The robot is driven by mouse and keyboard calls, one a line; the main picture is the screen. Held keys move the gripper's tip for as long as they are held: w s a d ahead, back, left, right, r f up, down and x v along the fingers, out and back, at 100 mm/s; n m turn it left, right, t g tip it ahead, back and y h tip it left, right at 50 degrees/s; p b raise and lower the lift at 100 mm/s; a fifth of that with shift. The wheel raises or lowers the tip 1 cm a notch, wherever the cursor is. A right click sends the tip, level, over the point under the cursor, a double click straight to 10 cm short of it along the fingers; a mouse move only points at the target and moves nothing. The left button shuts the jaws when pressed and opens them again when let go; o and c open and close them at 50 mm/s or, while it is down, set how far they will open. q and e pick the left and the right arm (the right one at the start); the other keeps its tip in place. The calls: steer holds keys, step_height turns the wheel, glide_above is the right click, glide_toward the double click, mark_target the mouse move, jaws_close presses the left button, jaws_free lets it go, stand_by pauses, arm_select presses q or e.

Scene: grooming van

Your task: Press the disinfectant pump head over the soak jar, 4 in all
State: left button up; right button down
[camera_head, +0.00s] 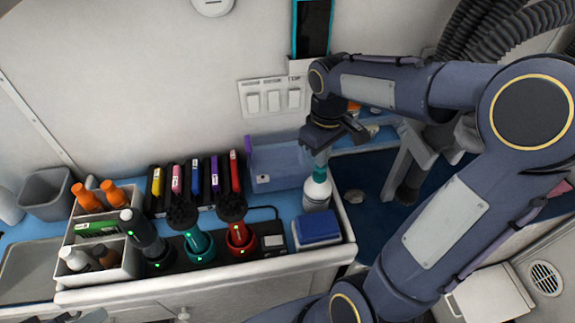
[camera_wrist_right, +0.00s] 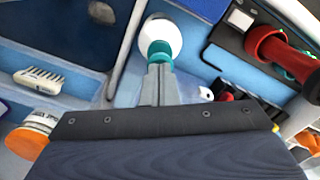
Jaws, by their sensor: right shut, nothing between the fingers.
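The disinfectant bottle (camera_head: 316,193) is white with a teal pump head (camera_head: 319,172) and stands upright near the right end of the counter. My right gripper (camera_head: 322,151) is shut and empty, pointing down just above the pump head. In the right wrist view the shut fingertips (camera_wrist_right: 160,72) overlap the teal pump top of the white bottle (camera_wrist_right: 160,36); whether they touch it I cannot tell. A translucent blue container (camera_head: 278,172), perhaps the soak jar, stands left of the bottle. My left gripper does not show clearly.
A blue block on a white base (camera_head: 318,228) sits in front of the bottle. Several clippers, including a red one (camera_head: 240,238), stand on a dark charging strip to the left. A white caddy (camera_head: 125,265) holds bottles. A white brush (camera_wrist_right: 38,79) shows in the wrist view.

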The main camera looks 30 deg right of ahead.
steer(key=shift+f, duration=0.5)
steer(key=shift+r, duration=0.1)
steer(key=shift+r+p, duration=1.15)
steer(key=shift+r, duration=0.3)
steer(key=shift+f, duration=0.15)
